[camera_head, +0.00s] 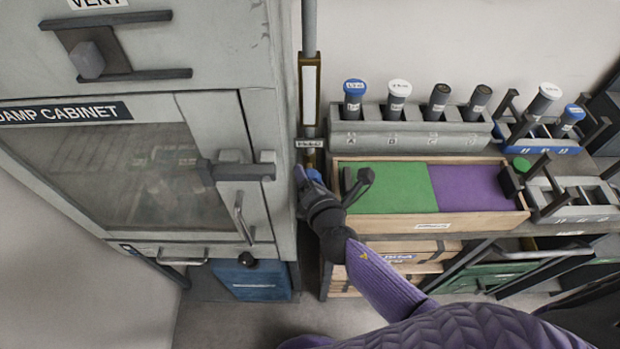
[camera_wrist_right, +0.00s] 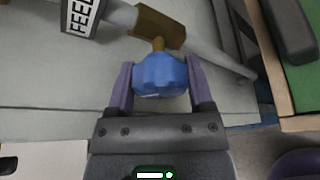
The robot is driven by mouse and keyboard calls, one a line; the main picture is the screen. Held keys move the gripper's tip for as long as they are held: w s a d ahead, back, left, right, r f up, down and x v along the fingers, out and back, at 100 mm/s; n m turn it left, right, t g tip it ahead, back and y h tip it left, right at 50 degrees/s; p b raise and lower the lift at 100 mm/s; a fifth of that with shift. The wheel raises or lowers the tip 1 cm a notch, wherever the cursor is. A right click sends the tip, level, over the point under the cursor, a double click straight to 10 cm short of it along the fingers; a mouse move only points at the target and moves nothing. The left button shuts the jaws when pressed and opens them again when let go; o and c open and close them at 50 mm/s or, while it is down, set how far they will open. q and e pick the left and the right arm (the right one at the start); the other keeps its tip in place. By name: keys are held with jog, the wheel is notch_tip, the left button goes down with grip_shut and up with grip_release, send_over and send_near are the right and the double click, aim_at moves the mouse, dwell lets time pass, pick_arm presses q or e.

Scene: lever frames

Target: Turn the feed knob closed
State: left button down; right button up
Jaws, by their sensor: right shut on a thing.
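The feed knob is a blue, lobed knob (camera_wrist_right: 160,76) on a short brass stem (camera_wrist_right: 158,44). The stem comes from a brass valve body on a grey pipe, beside a FEED label (camera_wrist_right: 84,14). My right gripper (camera_wrist_right: 161,70) has one purple finger on each side of the knob and is shut on it. In the head view my right gripper (camera_head: 308,177) reaches the pipe beside the cabinet and covers most of the knob; a little blue (camera_head: 315,174) shows. My left gripper is not in view.
A blue bin (camera_head: 262,283) sits below the cabinet.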

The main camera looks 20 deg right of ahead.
jog(key=shift+f+b, duration=0.25)
jog(key=shift+b, duration=0.15)
jog(key=m+t+b, duration=0.1)
jog(key=m+b, duration=0.2)
jog(key=b, duration=0.2)
jog(key=m+t+y+b, duration=0.1)
jog(key=m+b, duration=0.2)
jog(key=b, duration=0.1)
jog(key=shift+f+m+t+y+b, duration=0.15)
jog(key=shift+m+t+y+b, duration=0.15)
jog(key=shift+m+t+b, duration=0.1)
jog(key=shift+m+b, duration=0.6)
jog(key=shift+b, duration=0.15)
jog(key=shift+m+t+b, duration=0.5)
jog(key=shift+m+b, duration=0.1)
jog(key=shift+m, duration=0.1)
jog(key=shift+r, duration=0.2)
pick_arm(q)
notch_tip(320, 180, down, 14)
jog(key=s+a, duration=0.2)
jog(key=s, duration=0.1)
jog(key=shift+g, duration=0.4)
pick_arm(e)
jog(key=shift+r+m, duration=0.1)
jog(key=shift+m, duration=0.2)
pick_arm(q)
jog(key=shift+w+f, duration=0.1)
